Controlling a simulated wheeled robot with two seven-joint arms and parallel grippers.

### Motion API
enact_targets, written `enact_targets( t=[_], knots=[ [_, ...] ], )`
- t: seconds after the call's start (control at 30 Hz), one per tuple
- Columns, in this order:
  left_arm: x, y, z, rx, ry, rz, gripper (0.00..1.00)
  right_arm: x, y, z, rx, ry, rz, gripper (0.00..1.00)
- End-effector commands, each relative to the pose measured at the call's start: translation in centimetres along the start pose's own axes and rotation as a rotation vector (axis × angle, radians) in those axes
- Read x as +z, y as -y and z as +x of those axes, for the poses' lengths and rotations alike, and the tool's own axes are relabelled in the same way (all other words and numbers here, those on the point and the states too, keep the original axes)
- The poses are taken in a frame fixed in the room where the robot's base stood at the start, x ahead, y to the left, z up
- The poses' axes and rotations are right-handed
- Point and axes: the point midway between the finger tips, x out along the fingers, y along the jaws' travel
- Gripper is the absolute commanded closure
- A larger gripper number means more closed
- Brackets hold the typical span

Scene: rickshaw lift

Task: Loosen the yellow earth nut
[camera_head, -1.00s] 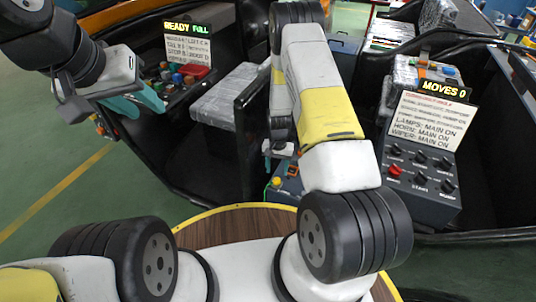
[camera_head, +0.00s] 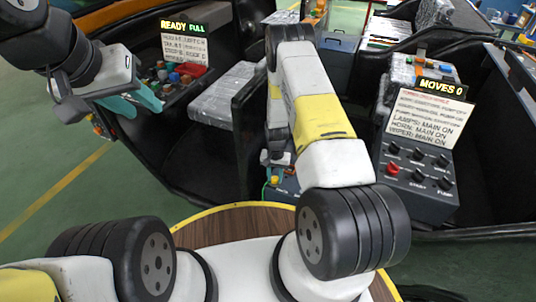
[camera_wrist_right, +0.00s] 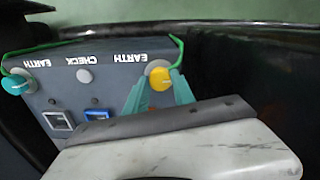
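The yellow earth nut (camera_wrist_right: 160,79) is a round knob on the upper right of a grey box (camera_wrist_right: 95,75), with a green cable at it. It also shows in the head view (camera_head: 275,180), below my right wrist. My right gripper (camera_wrist_right: 160,76) has its teal fingers on either side of the nut, apart from each other; whether they touch it I cannot tell. In the head view those fingers are mostly hidden. My left gripper (camera_head: 138,103) is open and empty, near the left panel's knobs.
A teal earth knob (camera_wrist_right: 15,84), a white check button (camera_wrist_right: 84,76) and a blue-framed switch (camera_wrist_right: 97,115) share the box. In the head view, a left panel (camera_head: 175,75) with coloured buttons and a right console (camera_head: 420,150) reading "MOVES 0" flank my right arm. A grey seat (camera_head: 222,95) lies between.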

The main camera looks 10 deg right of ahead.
Motion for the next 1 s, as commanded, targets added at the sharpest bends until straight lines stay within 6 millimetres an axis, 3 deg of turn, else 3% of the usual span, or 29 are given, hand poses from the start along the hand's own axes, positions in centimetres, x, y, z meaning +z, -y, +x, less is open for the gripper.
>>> enact_targets(
  t=[0.47, 1.0],
  knots=[
    [0.00, 0.00, 0.00, 0.000, 0.000, 0.000, 0.64, 0.01, 0.01, -0.04, -0.001, 0.001, -0.106, 1.00],
    [0.00, 0.00, 0.00, 0.000, 0.000, 0.000, 0.64, -0.01, -0.05, -0.06, 0.000, 0.001, -0.584, 1.00]
  ],
)
